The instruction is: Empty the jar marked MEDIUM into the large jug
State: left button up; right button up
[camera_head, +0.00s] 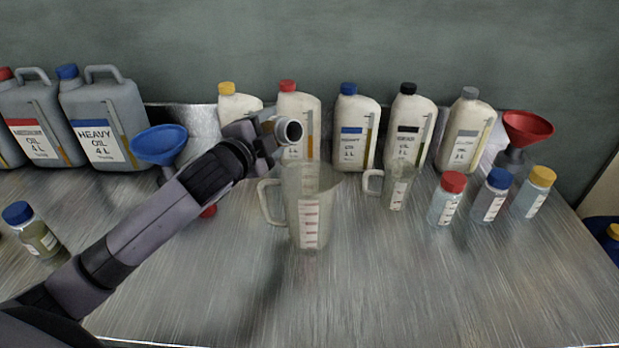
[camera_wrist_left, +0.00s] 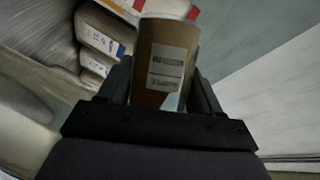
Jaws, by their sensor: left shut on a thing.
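My left gripper (camera_head: 266,138) is shut on a jar (camera_head: 289,130). The jar is tipped over, and its pale open mouth faces right, above and near the rim of the large jug (camera_head: 309,208). In the left wrist view the jar (camera_wrist_left: 166,62) holds brown oil and carries a white label, too blurred to read, between the gripper's fingers (camera_wrist_left: 160,95). The large jug is clear, with red marks and a handle on its left, and stands upright on the bench. I cannot tell its oil level or see a stream. My right gripper is not in view.
A small measuring jug (camera_head: 397,186) stands right of the large jug. Capped jars (camera_head: 446,200) stand farther right, another (camera_head: 32,230) at far left. Oil bottles (camera_head: 356,130) line the back. A blue funnel (camera_head: 160,146) and red cap (camera_head: 208,211) are near my arm. The front bench (camera_head: 400,290) is clear.

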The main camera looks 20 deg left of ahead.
aim_at(281, 128)
pick_arm(q)
jog(key=shift+f+m+b, duration=0.1)
jog(key=shift+m+b, duration=0.2)
jog(key=shift+b, duration=0.3)
jog(key=shift+s+d+r+m+t+b, duration=0.35)
jog(key=shift+d+r+m+b, duration=0.25)
jog(key=shift+m+b, duration=0.35)
dwell(0.4)
jog(key=shift+d+r+m+t, duration=0.1)
jog(key=shift+r+m+t, duration=0.35)
jog(key=shift+r+m, duration=0.15)
dwell(0.7)
jog(key=shift+s+d+f+m+t+b, duration=0.1)
jog(key=shift+d+f+m+t+b, duration=0.2)
jog(key=shift+m, duration=0.55)
dwell(0.6)
jog(key=shift+s+d+r+m+t, duration=0.1)
jog(key=shift+r+m+t, duration=0.2)
jog(key=shift+r+m, duration=0.35)
dwell(0.7)
jog(key=shift+s+d+f+m+b, duration=0.15)
jog(key=shift+f+m, duration=0.1)
jog(key=shift+m, duration=0.2)
jog(key=shift+w+d+f+m+b, duration=0.1)
jog(key=shift+f+m+b, duration=0.1)
jog(key=shift+m, duration=0.2)
